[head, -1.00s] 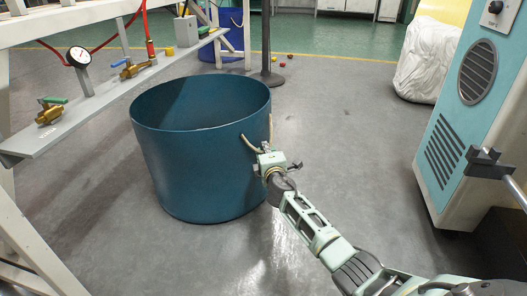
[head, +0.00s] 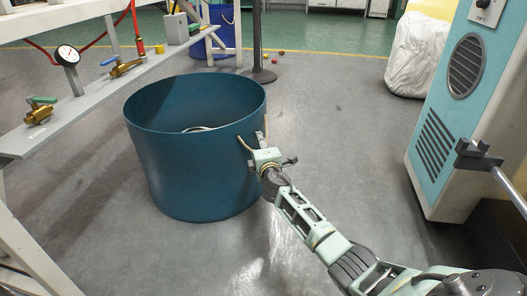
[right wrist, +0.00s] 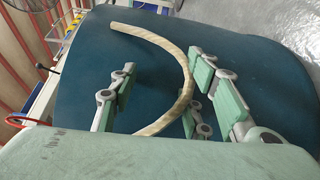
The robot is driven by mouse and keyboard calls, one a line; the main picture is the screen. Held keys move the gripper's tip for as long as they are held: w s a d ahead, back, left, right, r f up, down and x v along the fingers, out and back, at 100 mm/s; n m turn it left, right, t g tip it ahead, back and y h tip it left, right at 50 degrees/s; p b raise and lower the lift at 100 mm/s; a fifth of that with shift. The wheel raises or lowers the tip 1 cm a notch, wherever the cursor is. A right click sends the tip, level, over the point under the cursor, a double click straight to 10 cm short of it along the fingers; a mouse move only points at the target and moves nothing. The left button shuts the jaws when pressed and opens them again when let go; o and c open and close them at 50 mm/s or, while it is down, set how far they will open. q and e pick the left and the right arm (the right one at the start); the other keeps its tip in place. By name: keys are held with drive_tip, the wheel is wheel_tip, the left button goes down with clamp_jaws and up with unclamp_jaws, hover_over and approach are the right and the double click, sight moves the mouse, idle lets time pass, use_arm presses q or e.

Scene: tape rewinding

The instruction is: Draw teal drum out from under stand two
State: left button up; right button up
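The teal drum (head: 195,170) stands on the grey floor, open at the top, with a pale ring-shaped thing partly visible inside. It is beside the white stand with valves (head: 90,100), apparently clear of its shelf. A pale curved handle (head: 247,145) is on the drum's right side. My right gripper (head: 265,157) is at this handle. In the right wrist view, the fingers of my right gripper (right wrist: 160,95) are apart, with the handle (right wrist: 186,75) passing between them, close to the right finger. The drum wall (right wrist: 245,50) fills the background there. My left gripper is not in view.
A teal and white machine (head: 450,120) stands at the right, with a dark clamp on a rod (head: 480,160) in front. A dark post (head: 257,40) and blue bin (head: 217,35) are behind the drum. Floor between drum and machine is clear.

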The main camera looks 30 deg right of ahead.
drive_tip(key=shift+s+a+r, duration=0.1)
drive_tip(key=shift+a+r, duration=0.35)
drive_tip(key=shift+r, duration=0.1)
drive_tip(key=d+f+v, duration=0.1)
drive_tip(key=v, duration=1)
drive_tip(key=shift+s, duration=0.35)
drive_tip(key=shift+f, duration=0.1)
